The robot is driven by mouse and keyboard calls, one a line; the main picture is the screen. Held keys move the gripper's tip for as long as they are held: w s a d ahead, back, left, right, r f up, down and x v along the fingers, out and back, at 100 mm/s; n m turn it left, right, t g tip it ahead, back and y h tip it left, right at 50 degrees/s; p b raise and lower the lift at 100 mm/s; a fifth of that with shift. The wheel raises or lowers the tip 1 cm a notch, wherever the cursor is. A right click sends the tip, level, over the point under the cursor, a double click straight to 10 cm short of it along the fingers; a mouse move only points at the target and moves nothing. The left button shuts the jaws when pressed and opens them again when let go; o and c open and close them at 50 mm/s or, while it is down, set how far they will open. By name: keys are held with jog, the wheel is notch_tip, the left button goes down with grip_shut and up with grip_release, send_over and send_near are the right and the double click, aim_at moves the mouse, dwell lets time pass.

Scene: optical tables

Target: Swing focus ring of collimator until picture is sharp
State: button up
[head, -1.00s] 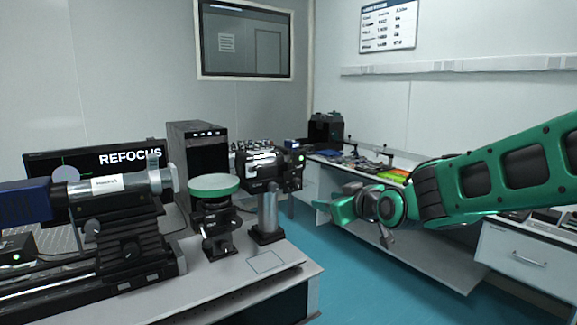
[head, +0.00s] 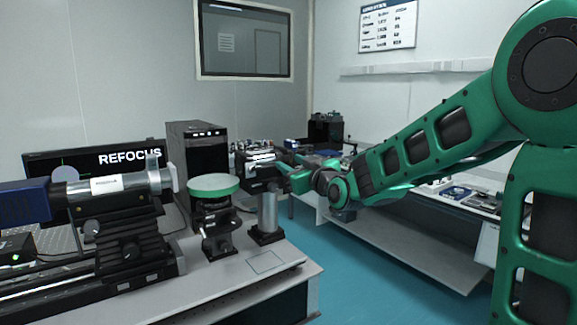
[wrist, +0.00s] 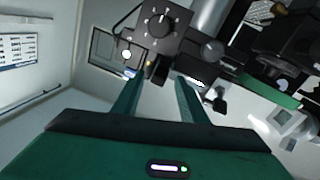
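The silver collimator tube (head: 100,186) with a white label lies level on a black mount at left in the head view; a small upright lever (head: 152,162) stands at its right end. A monitor (head: 130,158) behind it reads REFOCUS. A black boxed device (head: 262,172) stands on a silver post to the right. In the wrist view its face carries a round dial with tick marks (wrist: 160,21). My gripper (head: 287,178) is beside this device's right side.
A green-rimmed round stage (head: 213,186) stands between the collimator and the boxed device. A black computer tower (head: 198,148) is behind it. A side bench with clutter runs along the right wall.

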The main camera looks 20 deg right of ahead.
jog(key=shift+w+a, duration=0.15)
jog(key=shift+w, duration=0.8)
grip_shut()
jog(key=shift+r, duration=0.15)
jog(key=shift+w+r+g, duration=0.1)
jog(key=shift+r+g, duration=0.35)
jog(key=shift+g, duration=0.35)
